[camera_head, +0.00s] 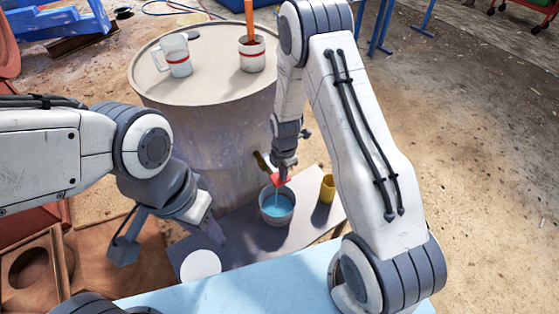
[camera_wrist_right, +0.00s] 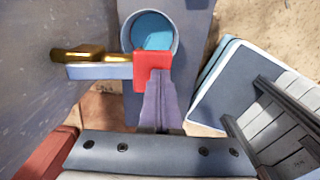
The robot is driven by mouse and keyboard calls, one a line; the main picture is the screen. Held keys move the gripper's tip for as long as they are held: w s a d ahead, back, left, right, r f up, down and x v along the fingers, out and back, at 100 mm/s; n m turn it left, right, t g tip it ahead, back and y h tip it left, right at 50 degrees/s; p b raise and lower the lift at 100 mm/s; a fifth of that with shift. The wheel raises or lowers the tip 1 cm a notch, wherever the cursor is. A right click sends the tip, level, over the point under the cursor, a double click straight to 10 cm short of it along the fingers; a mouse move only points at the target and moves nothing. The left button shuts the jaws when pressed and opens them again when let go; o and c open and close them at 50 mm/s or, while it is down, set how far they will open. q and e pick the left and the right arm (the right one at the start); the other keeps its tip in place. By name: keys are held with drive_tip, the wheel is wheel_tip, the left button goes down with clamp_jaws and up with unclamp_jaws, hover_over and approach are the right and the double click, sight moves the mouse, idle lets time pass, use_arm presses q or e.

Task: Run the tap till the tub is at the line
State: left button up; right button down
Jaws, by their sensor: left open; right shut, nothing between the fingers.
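A brass tap (camera_head: 262,161) sticks out from the side of the drum; it also shows in the right wrist view (camera_wrist_right: 85,54). Its red handle (camera_wrist_right: 152,66) is at the tips of my right gripper (camera_wrist_right: 156,82), which is shut with nothing between its fingers. The tub (camera_head: 276,219) stands below, holding blue water (camera_head: 278,206). A thin pale streak shows between the red handle and the water. I cannot make out a line inside the tub. My left gripper (camera_head: 212,228) is open and empty, left of the tub.
The large drum (camera_head: 205,120) carries a white mug (camera_head: 175,55) and another mug (camera_head: 252,55) with an orange stick. A yellow cup (camera_head: 327,189) stands right of the tub. A white disc (camera_head: 200,265) lies in front. Wooden boxes (camera_head: 35,270) are at lower left.

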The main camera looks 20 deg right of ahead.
drive_tip(key=shift+s+f, duration=0.3)
idle(0.4)
drive_tip(key=r+p, duration=0.1)
drive_tip(key=r, duration=0.1)
drive_tip(key=r+p, duration=0.1)
drive_tip(key=p, duration=0.1)
drive_tip(key=r+p, duration=0.1)
drive_tip(key=r, duration=0.1)
drive_tip(key=shift+s+r, duration=0.25)
drive_tip(key=shift+r, duration=0.05)
wheel_tip(320, 180, up, 9)
drive_tip(key=s, duration=0.2)
drive_tip(key=shift+d+f, duration=0.15)
drive_tip(key=shift+d, duration=0.3)
